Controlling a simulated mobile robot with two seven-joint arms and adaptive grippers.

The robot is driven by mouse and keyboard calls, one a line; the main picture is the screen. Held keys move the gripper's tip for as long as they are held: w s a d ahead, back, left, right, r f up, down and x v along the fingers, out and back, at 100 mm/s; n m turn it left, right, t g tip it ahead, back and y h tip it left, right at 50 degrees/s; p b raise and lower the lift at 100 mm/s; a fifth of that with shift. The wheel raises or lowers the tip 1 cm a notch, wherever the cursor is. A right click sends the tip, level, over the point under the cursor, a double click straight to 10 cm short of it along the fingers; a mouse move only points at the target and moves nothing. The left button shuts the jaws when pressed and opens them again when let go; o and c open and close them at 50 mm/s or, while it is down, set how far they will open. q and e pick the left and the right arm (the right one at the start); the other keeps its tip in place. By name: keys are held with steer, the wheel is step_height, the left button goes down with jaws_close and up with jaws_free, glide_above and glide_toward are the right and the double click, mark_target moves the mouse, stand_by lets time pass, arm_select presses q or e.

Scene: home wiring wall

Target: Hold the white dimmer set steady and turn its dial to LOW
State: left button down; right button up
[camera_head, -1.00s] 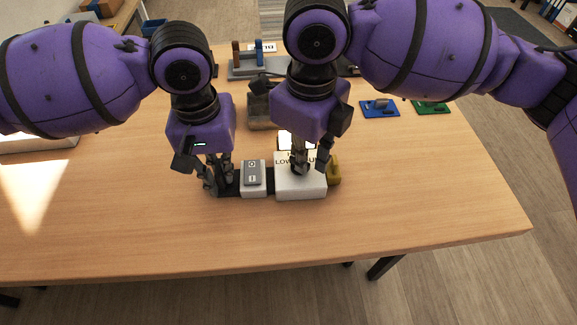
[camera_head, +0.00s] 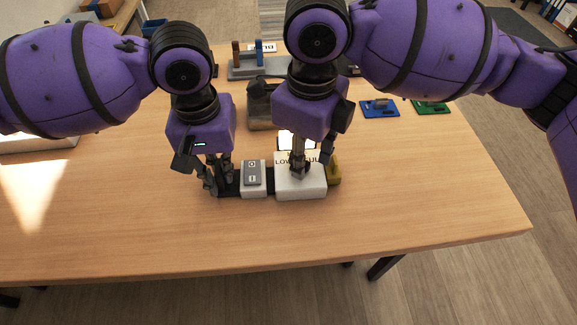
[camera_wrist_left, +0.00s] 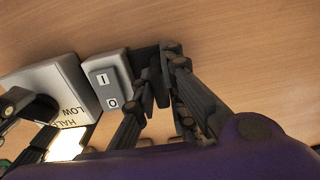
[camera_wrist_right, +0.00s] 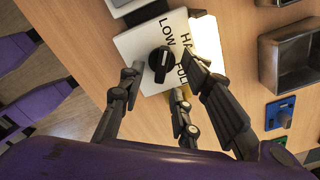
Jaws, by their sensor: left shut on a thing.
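The white dimmer set shows a white dial box (camera_head: 312,187) marked LOW, HALF and FULL, beside a smaller box with a grey I/O rocker (camera_head: 253,173). My left gripper (camera_head: 219,184) is shut on the dark end piece (camera_wrist_left: 146,60) at the set's left end. The black dial (camera_wrist_right: 161,63) sits on the dial box and carries a pale mark; I cannot tell exactly which label it faces. My right gripper (camera_wrist_right: 164,85) is open above the dial box, its fingers apart on either side of the dial. In the head view, the right fingers hide most of the dial.
A bright lit panel (camera_wrist_right: 206,38) adjoins the labelled side of the dial box. A yellow piece (camera_head: 334,170) is at its right end. A grey-brown bin (camera_head: 260,112) stands behind. Blue (camera_head: 380,108) and green (camera_head: 431,106) plates lie further right. The table front is clear.

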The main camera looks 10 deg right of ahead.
step_height(320, 180, up, 12)
stand_by(0.6)
arm_select(q)
steer(key=c, duration=1.7)
jaws_free()
steer(key=shift+r, duration=0.1)
